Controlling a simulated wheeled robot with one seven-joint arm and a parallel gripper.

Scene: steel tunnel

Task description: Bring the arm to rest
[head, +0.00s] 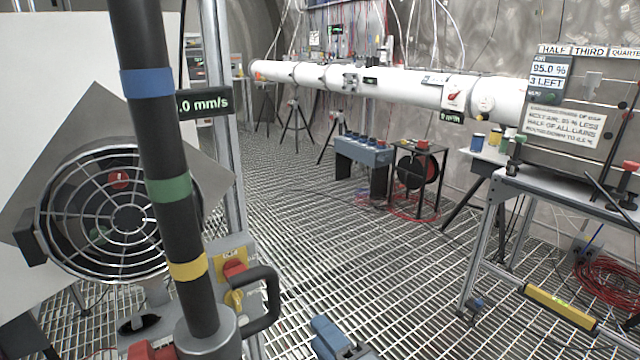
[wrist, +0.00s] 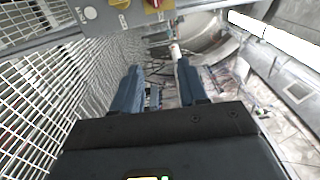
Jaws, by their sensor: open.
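My gripper (wrist: 160,82) shows in the wrist view with its two blue fingers apart and nothing between them. Past the fingers are open space and the tunnel, seen at a steep tilt. In the head view a blue piece of my gripper (head: 335,340) shows at the bottom edge, low above the grating; the rest of my arm is out of frame. A control plate with red and yellow knobs (head: 236,272) stands to its left. This plate also shows at the top of the wrist view (wrist: 118,12), apart from the fingers.
A dark pole with coloured bands (head: 168,190) rises in the left foreground, before a caged fan (head: 128,218). A steel bench (head: 540,185) stands at right, with a yellow level (head: 560,307) below it. A white pipe (head: 400,85) runs behind. The middle grating floor is clear.

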